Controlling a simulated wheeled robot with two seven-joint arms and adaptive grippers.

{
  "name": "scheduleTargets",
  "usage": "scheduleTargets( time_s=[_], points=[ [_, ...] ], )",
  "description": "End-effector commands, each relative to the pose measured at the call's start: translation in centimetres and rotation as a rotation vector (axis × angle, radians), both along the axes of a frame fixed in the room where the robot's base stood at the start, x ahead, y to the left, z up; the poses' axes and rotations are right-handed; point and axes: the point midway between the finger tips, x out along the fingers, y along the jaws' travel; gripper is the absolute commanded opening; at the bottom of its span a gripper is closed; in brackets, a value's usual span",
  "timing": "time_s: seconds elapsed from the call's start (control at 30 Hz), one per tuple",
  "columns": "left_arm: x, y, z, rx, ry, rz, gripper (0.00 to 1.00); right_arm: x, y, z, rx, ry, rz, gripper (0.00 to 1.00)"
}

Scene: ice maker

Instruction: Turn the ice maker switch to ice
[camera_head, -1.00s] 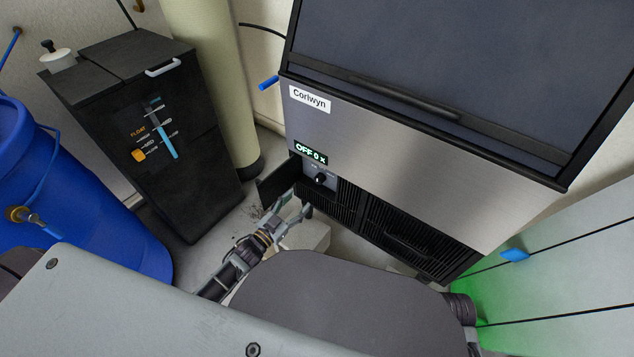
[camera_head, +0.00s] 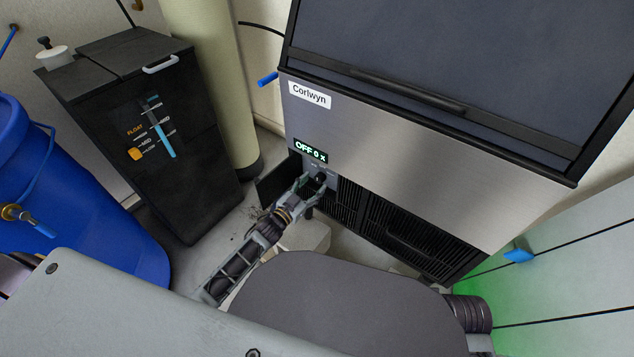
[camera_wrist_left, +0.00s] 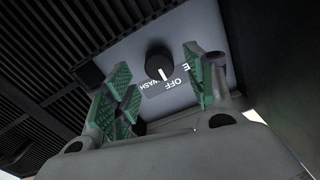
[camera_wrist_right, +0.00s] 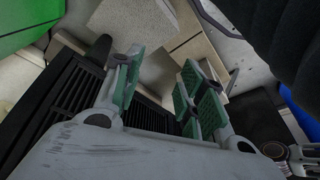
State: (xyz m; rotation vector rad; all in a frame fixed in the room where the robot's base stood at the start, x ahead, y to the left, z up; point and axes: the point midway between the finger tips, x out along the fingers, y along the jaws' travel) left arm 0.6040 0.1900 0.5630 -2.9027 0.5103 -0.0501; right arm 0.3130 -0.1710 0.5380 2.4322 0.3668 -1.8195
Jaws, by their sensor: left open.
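The ice maker (camera_head: 400,150) is a steel-fronted machine with a dark lid and a "Corlwyn" label. Its green display (camera_head: 311,152) reads OFF 0 x. The switch is a round black knob (camera_wrist_left: 159,63) with a white pointer line, on a grey panel marked WASH, OFF and a partly hidden word ending in E. The line points toward OFF. My left gripper (camera_head: 309,187) is at the panel; in the left wrist view its open green-padded fingers (camera_wrist_left: 160,88) stand either side of the knob, apart from it. My right gripper (camera_wrist_right: 158,88) is open and empty, seen only in its wrist view.
A small dark door (camera_head: 277,183) stands open left of the switch panel. Black vent grilles (camera_head: 400,230) are below and right. A black cabinet (camera_head: 150,130) and a blue barrel (camera_head: 75,200) stand to the left.

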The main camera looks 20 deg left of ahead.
Motion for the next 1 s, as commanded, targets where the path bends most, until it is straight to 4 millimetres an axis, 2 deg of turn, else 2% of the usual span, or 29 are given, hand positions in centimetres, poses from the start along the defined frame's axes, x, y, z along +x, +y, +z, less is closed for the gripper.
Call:
scheduleTargets(
  time_s=[0.33, 0.77, 0.87, 1.0],
  points=[
    [2.4, -0.9, 0.0, 0.000, -0.001, 0.000, 0.55, 0.4, 0.2, 1.4, 0.011, -0.033, 0.003, 0.40],
    [2.8, -1.1, 0.0, 0.000, 0.000, 0.000, 0.55, 0.1, 0.2, 1.7, 0.012, -0.031, 0.004, 0.40],
    [2.8, -1.1, 0.0, 0.000, 0.000, 0.000, 0.46, 0.1, 0.2, 1.6, 0.012, -0.030, 0.004, 0.40],
    [2.8, -1.1, 0.0, 0.000, 0.000, 0.000, 0.28, 0.0, 0.2, 1.4, 0.011, -0.028, 0.004, 0.40]
  ],
)
